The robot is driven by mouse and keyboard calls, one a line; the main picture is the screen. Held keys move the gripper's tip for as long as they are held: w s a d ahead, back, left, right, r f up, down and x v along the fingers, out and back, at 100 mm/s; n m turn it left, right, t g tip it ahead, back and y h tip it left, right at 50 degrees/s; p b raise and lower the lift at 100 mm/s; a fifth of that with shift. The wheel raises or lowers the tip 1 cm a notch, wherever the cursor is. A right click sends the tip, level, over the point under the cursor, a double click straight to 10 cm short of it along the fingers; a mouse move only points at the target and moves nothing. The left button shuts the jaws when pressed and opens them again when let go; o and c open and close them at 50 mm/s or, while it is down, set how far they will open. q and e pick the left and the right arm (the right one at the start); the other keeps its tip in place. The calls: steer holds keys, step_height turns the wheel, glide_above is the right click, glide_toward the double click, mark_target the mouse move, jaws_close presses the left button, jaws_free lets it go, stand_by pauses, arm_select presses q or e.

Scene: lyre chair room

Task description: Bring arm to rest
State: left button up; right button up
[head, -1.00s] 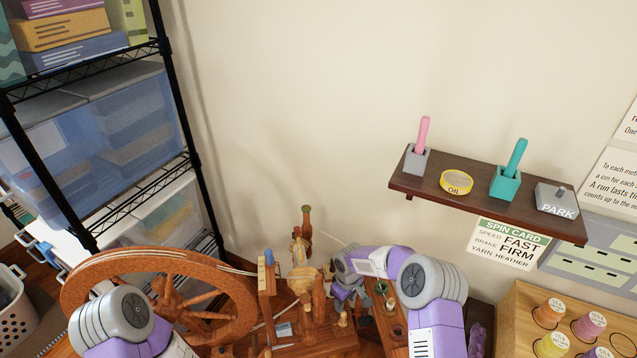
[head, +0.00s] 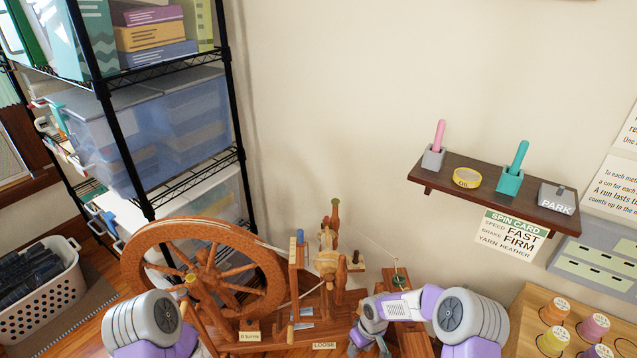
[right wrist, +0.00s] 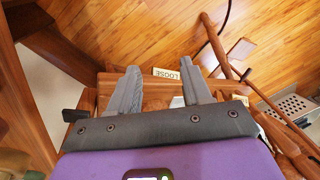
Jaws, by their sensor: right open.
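My right arm comes in at the bottom right in the head view, bent at the elbow. Its right gripper (head: 369,347) is low at the bottom edge, just right of the spinning wheel's base. In the right wrist view my right gripper (right wrist: 158,68) has two grey fingers spread apart with nothing between them. Past the fingertips is a wooden edge with a LOOSE label (right wrist: 167,73), which also shows in the head view (head: 324,346). Only a rounded part of my left arm shows at the bottom left; its gripper is out of view.
The spinning wheel (head: 272,278) stands between my arms, its spokes and flyer close by. A dark shelf (head: 462,176) holds several small items on the wall. A wire rack (head: 231,95) and white basket (head: 62,300) are left. A spool tray (head: 521,325) is bottom right.

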steer(key=s+a+r+m+t+y+p, duration=0.1)
steer(key=s+m+p, duration=0.4)
steer(key=s, duration=1.8)
step_height(320, 180, up, 2)
steer(key=a+m+y, duration=0.1)
steer(key=m, duration=0.3)
steer(key=shift+s+a+r, duration=0.15)
steer(key=shift+a+r, duration=0.05)
steer(key=shift+a, duration=0.1)
